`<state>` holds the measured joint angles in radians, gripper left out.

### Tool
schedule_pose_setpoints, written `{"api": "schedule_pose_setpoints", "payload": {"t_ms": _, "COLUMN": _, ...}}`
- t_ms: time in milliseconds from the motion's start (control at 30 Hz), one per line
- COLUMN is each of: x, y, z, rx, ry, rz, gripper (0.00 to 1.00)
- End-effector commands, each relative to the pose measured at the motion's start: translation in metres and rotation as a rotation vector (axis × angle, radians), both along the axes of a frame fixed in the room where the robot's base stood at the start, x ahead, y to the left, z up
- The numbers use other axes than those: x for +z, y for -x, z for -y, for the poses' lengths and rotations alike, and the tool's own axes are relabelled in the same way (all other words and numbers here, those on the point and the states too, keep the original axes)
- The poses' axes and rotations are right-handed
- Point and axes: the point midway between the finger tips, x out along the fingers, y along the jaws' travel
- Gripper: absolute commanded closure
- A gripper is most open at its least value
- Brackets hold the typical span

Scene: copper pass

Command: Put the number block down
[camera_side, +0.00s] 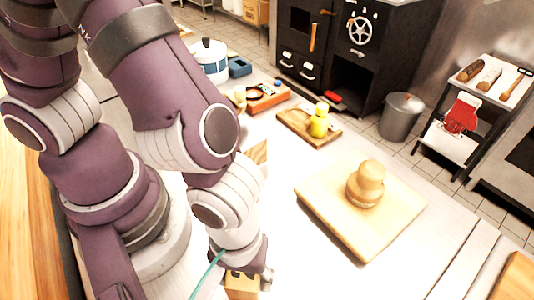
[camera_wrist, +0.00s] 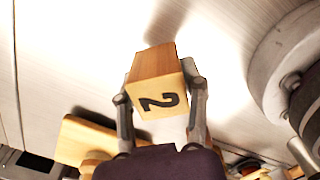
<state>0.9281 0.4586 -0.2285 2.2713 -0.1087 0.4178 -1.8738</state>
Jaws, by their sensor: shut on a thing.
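The number block (camera_wrist: 157,65) is a light wooden cube with a black 2 on the face toward the wrist camera. My gripper (camera_wrist: 160,92) has one finger on each side of it and is shut on it. In the side view my gripper (camera_side: 245,268) is low at the bottom, beside my base, and the block (camera_side: 240,284) shows only partly beneath it. In the wrist view the pale tabletop lies behind the block. I cannot tell whether the block touches it.
A cutting board (camera_side: 325,218) with a rounded wooden piece (camera_side: 366,184) lies to the right of my gripper. A smaller board (camera_side: 293,120) with a yellow-green item (camera_side: 319,122) lies farther back. The white tabletop between my gripper and the cutting board looks clear.

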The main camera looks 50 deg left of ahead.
Motion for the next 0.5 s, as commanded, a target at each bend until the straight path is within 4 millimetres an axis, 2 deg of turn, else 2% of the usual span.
{"api": "schedule_pose_setpoints", "payload": {"t_ms": 100, "x": -0.022, "y": 0.001, "z": -0.001, "rx": -0.001, "ry": -0.006, "rz": -0.004, "gripper": 0.94}}
{"api": "schedule_pose_setpoints", "payload": {"t_ms": 200, "x": -0.031, "y": 0.0, "z": -0.001, "rx": 0.001, "ry": -0.004, "rz": -0.001, "gripper": 0.94}}
{"api": "schedule_pose_setpoints", "payload": {"t_ms": 500, "x": -0.033, "y": 0.0, "z": -0.001, "rx": 0.001, "ry": -0.003, "rz": 0.0, "gripper": 0.94}}
